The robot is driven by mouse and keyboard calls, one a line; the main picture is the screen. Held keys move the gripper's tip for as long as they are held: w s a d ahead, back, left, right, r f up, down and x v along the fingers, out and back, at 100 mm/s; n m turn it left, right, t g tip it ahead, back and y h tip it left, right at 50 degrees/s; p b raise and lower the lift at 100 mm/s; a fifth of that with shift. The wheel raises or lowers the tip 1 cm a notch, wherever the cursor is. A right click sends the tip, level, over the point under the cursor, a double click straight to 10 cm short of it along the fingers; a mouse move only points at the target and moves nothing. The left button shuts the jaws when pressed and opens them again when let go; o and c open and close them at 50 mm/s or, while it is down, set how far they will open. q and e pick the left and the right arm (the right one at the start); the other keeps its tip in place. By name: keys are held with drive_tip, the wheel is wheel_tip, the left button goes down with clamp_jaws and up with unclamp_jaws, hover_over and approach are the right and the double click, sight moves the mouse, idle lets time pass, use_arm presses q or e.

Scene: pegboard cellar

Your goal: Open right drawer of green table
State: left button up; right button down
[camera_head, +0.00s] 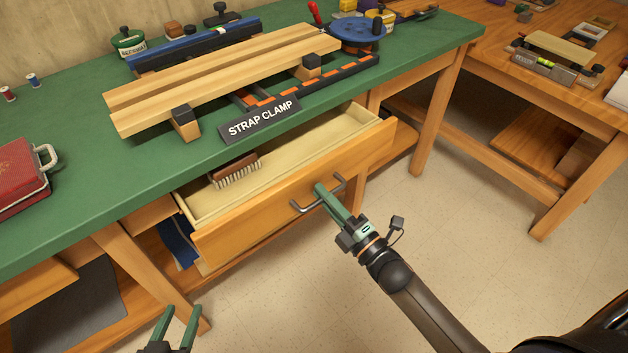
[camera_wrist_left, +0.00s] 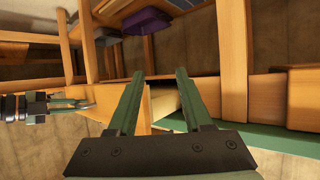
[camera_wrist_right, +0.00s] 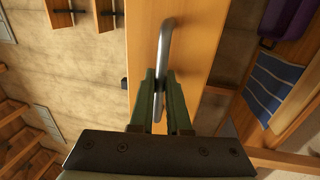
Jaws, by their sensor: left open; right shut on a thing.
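The green table (camera_head: 75,222) has its right drawer (camera_head: 300,205) pulled out, with the inside showing. A brush (camera_head: 235,170) with pale bristles lies in the drawer. The drawer front carries a metal bar handle (camera_head: 300,206), which also shows in the right wrist view (camera_wrist_right: 165,45). My right gripper (camera_head: 325,192) is shut on the handle, with its fingers on both sides of the bar. My left gripper (camera_head: 178,318) is open and empty, low in front of the table, left of the drawer. It also shows in the left wrist view (camera_wrist_left: 160,80).
A strap clamp with wooden boards (camera_head: 220,75), a sign (camera_head: 262,119) and a red case (camera_head: 20,180) are on the tabletop. A wooden table leg (camera_head: 150,275) stands near my left gripper. Another wooden workbench (camera_head: 540,90) is at right. The floor between is clear.

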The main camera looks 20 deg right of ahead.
use_arm(q)
drive_tip(key=s+d+f+g+p, duration=0.1)
drive_tip(key=s+f+g+p, duration=0.2)
drive_tip(key=s+f, duration=0.1)
drive_tip(key=shift+s+n+p, duration=0.3)
drive_tip(key=shift+s+n, duration=0.1)
drive_tip(key=shift+s, duration=0.15)
use_arm(e)
drive_tip(key=r+v, duration=0.3)
drive_tip(key=v, duration=1.2)
drive_tip(key=shift+s, duration=0.4)
drive_tip(key=shift+d, duration=0.1)
drive_tip(key=c, duration=1.2)
unclamp_jaws()
drive_tip(key=shift+o, duration=0.2)
drive_tip(key=v, duration=1.2)
drive_tip(key=shift+s, duration=0.3)
use_arm(q)
drive_tip(key=shift+f, duration=0.1)
